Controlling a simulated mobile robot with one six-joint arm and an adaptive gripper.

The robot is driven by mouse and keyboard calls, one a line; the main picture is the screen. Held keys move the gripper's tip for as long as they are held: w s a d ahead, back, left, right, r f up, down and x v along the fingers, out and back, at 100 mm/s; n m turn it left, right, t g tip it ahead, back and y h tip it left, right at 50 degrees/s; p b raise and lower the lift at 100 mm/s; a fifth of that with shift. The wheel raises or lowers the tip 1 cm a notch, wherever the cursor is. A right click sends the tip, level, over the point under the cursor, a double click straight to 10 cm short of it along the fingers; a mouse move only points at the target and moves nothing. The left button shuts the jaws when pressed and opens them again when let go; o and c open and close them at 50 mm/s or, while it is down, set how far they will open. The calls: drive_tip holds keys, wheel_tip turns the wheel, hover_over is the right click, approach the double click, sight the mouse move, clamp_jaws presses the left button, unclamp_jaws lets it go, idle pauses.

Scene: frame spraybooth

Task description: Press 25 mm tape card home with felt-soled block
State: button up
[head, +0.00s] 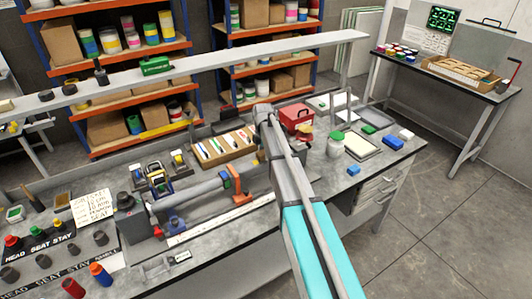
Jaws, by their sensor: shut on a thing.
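My arm reaches from the lower right across the bench, and its grey elbow (264,112) is near the middle of the head view. My gripper is not visible; the arm hides that area. A grey tube (190,202) lies on the bench in a fixture with an orange clamp (236,184). A wooden tray (228,157) behind it holds several pale cards or strips with coloured marks. I cannot tell which, if any, is the 25 mm tape card. I cannot make out the felt-soled block.
A long grey rail (210,66) crosses above the back of the bench. Labelled holders with coloured caps (40,240) fill the left end. A red box (296,117), a jar (335,144) and flat trays (361,146) stand right of my arm.

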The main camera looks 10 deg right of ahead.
sight(257, 162)
drive_tip(key=shift+a, duration=0.15)
drive_tip(key=shift+s+a+f, duration=0.1)
drive_tip(key=shift+s+a, duration=0.2)
drive_tip(key=shift+a, duration=0.45)
drive_tip(key=shift+s+a, duration=0.3)
drive_tip(key=shift+a, duration=0.45)
drive_tip(key=shift+w+d, duration=0.1)
drive_tip(key=shift+d, duration=0.05)
drive_tip(key=shift+w+d, duration=0.25)
drive_tip(key=shift+d, duration=0.55)
drive_tip(key=shift+w+d, duration=0.25)
drive_tip(key=shift+d, duration=0.5)
drive_tip(key=shift+w+d, duration=0.1)
drive_tip(key=shift+d, duration=0.05)
drive_tip(key=shift+w+d, duration=0.2)
drive_tip(key=shift+d, duration=0.55)
drive_tip(key=shift+w+d, duration=0.2)
drive_tip(key=shift+d, duration=0.55)
